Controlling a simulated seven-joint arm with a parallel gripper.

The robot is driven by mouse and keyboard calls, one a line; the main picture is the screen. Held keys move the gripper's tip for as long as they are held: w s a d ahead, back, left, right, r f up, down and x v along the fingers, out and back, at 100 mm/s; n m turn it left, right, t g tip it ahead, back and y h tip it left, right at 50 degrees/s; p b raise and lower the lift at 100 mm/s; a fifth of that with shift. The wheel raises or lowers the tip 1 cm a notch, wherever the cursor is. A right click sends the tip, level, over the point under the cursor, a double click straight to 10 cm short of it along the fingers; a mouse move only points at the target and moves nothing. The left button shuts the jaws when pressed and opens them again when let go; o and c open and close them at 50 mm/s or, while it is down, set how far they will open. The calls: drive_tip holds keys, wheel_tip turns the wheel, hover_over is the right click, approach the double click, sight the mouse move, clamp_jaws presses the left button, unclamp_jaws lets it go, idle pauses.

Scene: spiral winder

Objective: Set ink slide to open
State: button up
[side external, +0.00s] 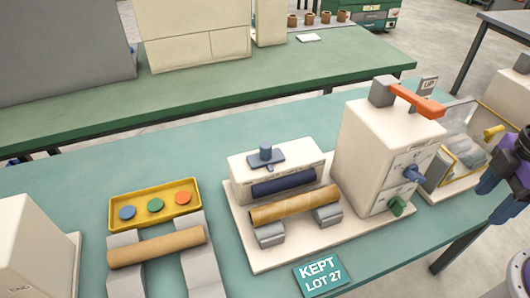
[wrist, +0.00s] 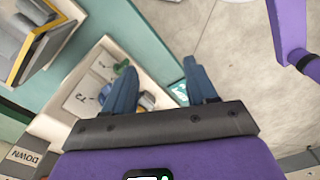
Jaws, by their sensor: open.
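In the side external view, a small white box in the middle of the bench carries a blue slide with an upright knob (side external: 265,154) on its top. This looks like the ink slide; its markings are too small to read. A dark blue roller (side external: 283,182) sits in the front of that box. My gripper (side external: 493,200) is at the right edge, well away from the slide, beyond the tall white cabinet. In the wrist view its two blue fingers (wrist: 161,75) are spread with nothing held between them. I cannot make out the slide in the wrist view.
The tall white cabinet (side external: 372,150) with an orange lever (side external: 417,101), blue knob (side external: 413,174) and green knob (side external: 397,206) stands between my gripper and the slide. A brown tube (side external: 295,205) lies before the roller. A yellow tray (side external: 154,203) sits left.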

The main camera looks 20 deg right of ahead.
drive_tip(key=w+a+r+m, duration=0.2)
drive_tip(key=w+a+r, duration=0.1)
drive_tip(key=w+a, duration=0.6)
drive_tip(key=w+a+r+m, duration=0.2)
drive_tip(key=w+a+r, duration=0.2)
drive_tip(key=w+a, duration=0.55)
drive_tip(key=m, duration=0.5)
hover_over(265, 144)
drive_tip(key=f, duration=0.1)
wheel_tip(265, 144, down, 17)
drive_tip(key=shift+w+r, duration=0.1)
drive_tip(key=shift+r, duration=0.05)
clamp_jaws()
